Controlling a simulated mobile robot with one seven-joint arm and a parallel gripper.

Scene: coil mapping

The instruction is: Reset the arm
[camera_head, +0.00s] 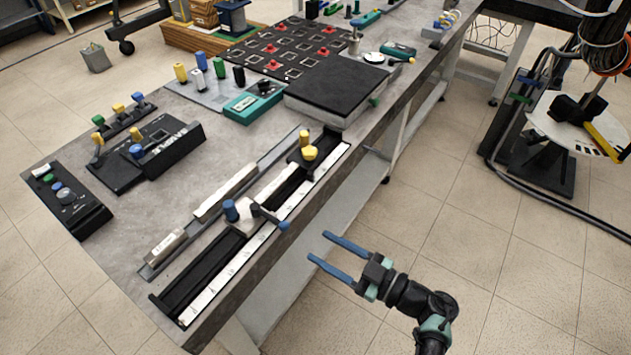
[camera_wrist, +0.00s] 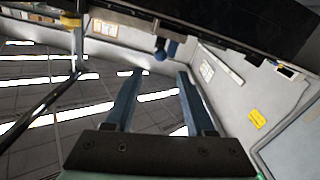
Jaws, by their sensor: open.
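My gripper (camera_head: 328,250) has two blue fingers, spread apart with nothing between them. In the head view it hangs in free air just right of the workbench's front edge, near the long black rail fixture (camera_head: 205,272) with its white scale. My dark arm reaches in from the bottom right. In the wrist view the gripper (camera_wrist: 158,85) shows both fingers apart, with a dark edge above them and walls and ceiling lights beyond.
The grey workbench (camera_head: 115,240) carries control boxes, a black block (camera_head: 338,85) and a dark board with red pieces (camera_head: 285,45). A blue-tipped lever (camera_head: 270,215) stands on the rail, close to my fingers. Open tiled floor (camera_head: 455,225) lies to the right, before a round white stand (camera_head: 575,125).

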